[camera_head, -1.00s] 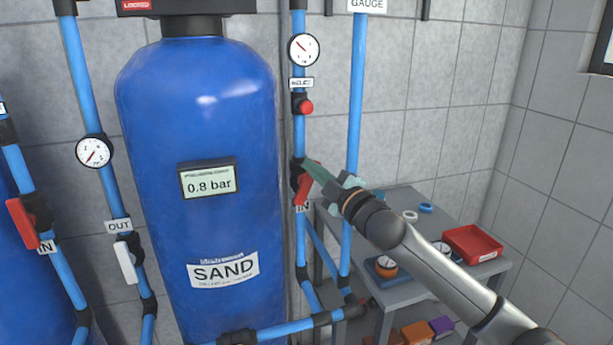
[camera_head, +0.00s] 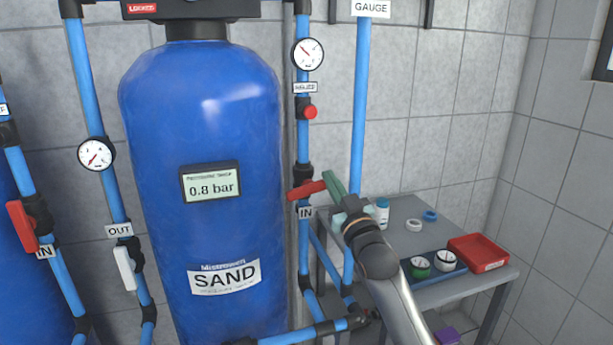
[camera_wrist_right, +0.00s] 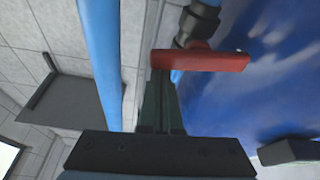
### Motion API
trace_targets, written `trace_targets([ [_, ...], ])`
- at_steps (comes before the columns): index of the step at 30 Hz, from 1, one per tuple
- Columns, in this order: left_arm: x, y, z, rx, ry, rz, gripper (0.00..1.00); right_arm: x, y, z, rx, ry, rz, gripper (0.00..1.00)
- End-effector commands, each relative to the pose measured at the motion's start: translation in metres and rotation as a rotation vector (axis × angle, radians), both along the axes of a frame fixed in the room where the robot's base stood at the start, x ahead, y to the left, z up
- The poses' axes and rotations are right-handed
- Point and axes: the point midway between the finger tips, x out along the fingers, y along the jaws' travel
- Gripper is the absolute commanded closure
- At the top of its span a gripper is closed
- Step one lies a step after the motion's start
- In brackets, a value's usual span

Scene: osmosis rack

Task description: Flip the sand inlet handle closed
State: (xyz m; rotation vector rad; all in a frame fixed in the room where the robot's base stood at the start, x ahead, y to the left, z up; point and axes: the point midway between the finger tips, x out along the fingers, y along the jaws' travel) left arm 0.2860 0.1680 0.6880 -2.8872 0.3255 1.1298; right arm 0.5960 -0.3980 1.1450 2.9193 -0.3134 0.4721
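The red sand inlet handle (camera_head: 308,189) sits on the blue pipe right of the SAND tank (camera_head: 205,130), just above the IN label (camera_head: 305,212). It lies nearly level, crosswise to the upright pipe. My right gripper (camera_head: 331,178) is at the handle's right end, with its green fingers pointing up. In the right wrist view the red handle (camera_wrist_right: 205,61) crosses right at the tips of my fingers (camera_wrist_right: 160,85). The fingers look close together, with nothing clearly held between them. Whether they touch the handle is hard to tell. My left gripper is not in view.
A grey table (camera_head: 460,292) behind my right arm holds a red tray (camera_head: 478,252), gauges and a white bottle (camera_head: 382,211). A red relief button (camera_head: 310,112) and a round gauge (camera_head: 308,54) sit above the handle. Another blue pipe (camera_head: 359,110) runs close on the right.

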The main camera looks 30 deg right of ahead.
Motion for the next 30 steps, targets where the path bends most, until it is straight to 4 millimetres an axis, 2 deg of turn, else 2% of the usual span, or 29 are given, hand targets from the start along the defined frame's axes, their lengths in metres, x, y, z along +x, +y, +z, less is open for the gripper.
trace_targets([
  [12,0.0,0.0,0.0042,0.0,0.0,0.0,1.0,-0.0002,-0.0033,-0.0078,0.163,-0.036,0.0,1.0],
  [30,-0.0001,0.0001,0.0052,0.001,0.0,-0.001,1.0,-0.0004,-0.0036,-0.0072,0.177,-0.041,0.001,1.0],
])
